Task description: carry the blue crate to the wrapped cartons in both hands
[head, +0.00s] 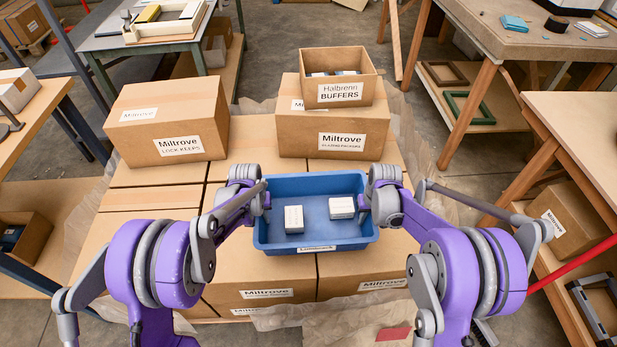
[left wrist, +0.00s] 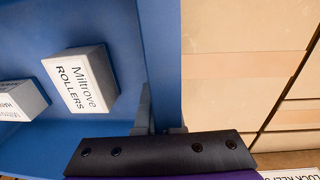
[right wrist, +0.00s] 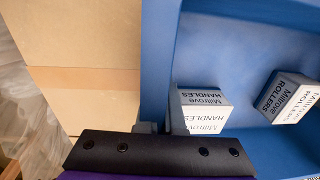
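The blue crate (head: 313,185) is over the tops of the wrapped cartons (head: 253,155), toward their near side. I cannot tell whether it rests on them or hangs just above. It looks level and holds two small white boxes, one labelled rollers (left wrist: 80,78) and one labelled handles (right wrist: 203,108). My left gripper (left wrist: 160,128) is shut on the crate's left wall, with a finger on each side. My right gripper (right wrist: 158,126) is shut on the right wall, its inner finger beside the handles box. The fingertips are partly hidden in the head view.
A Lock Keeps carton (head: 165,120) stands on the stack behind left. Another large carton (head: 335,135), with an open Buffers box (head: 337,85) on it, stands right behind the crate. Workbenches (head: 520,40) flank the stack. Loose wrapping (head: 330,318) lies at the near side.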

